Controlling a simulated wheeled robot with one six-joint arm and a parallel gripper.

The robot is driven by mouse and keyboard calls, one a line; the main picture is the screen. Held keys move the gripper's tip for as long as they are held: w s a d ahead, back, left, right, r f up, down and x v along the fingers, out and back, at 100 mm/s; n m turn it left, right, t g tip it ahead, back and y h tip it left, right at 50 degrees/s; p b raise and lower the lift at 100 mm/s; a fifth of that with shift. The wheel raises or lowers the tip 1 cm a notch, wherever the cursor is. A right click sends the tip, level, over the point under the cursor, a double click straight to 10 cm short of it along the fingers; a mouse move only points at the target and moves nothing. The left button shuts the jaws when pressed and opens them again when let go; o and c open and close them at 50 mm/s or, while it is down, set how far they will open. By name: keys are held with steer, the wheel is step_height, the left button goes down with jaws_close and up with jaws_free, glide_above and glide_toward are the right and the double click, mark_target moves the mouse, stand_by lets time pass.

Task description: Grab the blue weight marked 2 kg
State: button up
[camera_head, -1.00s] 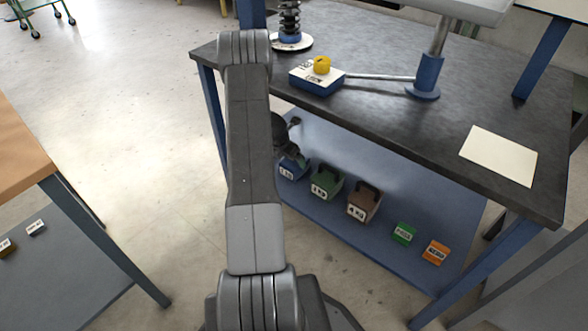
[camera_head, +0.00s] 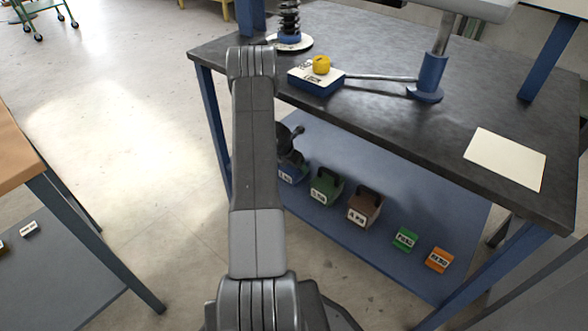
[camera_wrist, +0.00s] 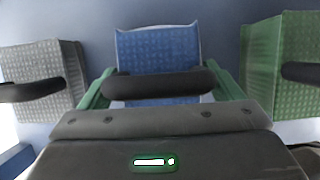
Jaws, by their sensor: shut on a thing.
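The blue weight (camera_head: 291,173) stands on the lower blue shelf, at the left end of the visible row, its white label too small to read surely. In the wrist view the blue weight (camera_wrist: 158,48) is straight ahead, with its dark handle (camera_wrist: 158,84) across the jaws. My gripper (camera_wrist: 160,90) has its green fingers at the two ends of this handle and is shut on it. In the head view my gripper (camera_head: 291,152) is over the weight, partly hidden by my arm. The weight appears to be resting on the shelf.
A green weight (camera_head: 325,188) stands close on the right, then a brown weight (camera_head: 363,209), a small green block (camera_head: 405,239) and an orange block (camera_head: 438,260). A grey weight (camera_wrist: 48,78) is on the left. The dark tabletop (camera_head: 400,120) overhangs the shelf.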

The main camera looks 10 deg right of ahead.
steer(key=c, duration=0.3)
steer(key=shift+w+r, duration=0.1)
steer(key=shift+r, duration=0.05)
steer(key=shift+c, duration=0.5)
steer(key=shift+r, duration=0.1)
